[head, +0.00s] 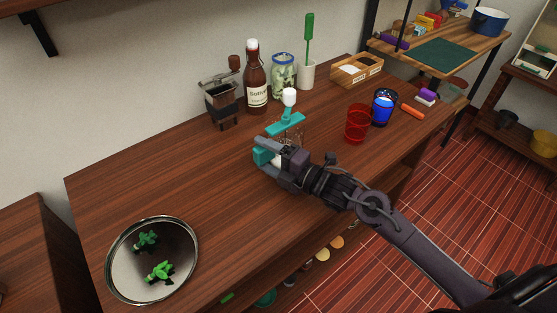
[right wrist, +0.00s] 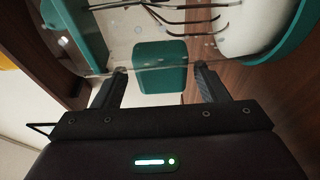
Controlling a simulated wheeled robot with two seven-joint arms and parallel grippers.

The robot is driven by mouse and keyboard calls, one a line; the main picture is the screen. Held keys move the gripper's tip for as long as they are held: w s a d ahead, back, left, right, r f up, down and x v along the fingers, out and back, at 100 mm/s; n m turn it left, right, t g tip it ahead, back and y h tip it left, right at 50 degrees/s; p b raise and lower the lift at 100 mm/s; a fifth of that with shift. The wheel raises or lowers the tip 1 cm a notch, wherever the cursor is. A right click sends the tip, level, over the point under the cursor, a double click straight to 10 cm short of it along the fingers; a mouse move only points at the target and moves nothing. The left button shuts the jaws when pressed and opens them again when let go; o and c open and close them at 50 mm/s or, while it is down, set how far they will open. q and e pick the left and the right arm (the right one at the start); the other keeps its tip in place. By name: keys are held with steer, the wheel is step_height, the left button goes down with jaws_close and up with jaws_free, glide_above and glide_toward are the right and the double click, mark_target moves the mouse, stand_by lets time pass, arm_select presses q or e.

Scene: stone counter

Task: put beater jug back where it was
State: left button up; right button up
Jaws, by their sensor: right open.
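The beater jug stands on the wooden counter, with a white knob (head: 289,97), a teal top bar (head: 285,124) and a clear body with wires inside. My right gripper (head: 264,155) is at the jug's near side and partly hides it. A teal block (head: 261,157), seemingly the jug's handle, is at its fingertips. In the right wrist view the open fingers (right wrist: 160,77) stand on either side of the teal block (right wrist: 160,62), with gaps showing. The clear jug wall and beater wires (right wrist: 165,18) fill the top there. My left gripper is not in view.
A red glass (head: 357,123) and a blue glass (head: 383,106) stand to the right. A coffee grinder (head: 221,103), brown bottle (head: 256,80) and lidded jar (head: 284,76) stand behind. A round tray (head: 120,282) with green figures lies front left. Counter between tray and jug is clear.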

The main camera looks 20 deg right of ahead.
steer(key=v, duration=1)
steer(key=shift+s+d+b, duration=0.15)
steer(key=shift+s+b, duration=0.1)
steer(key=shift+b, duration=0.1)
steer(key=shift+s+d, duration=0.45)
steer(key=shift+s, duration=0.1)
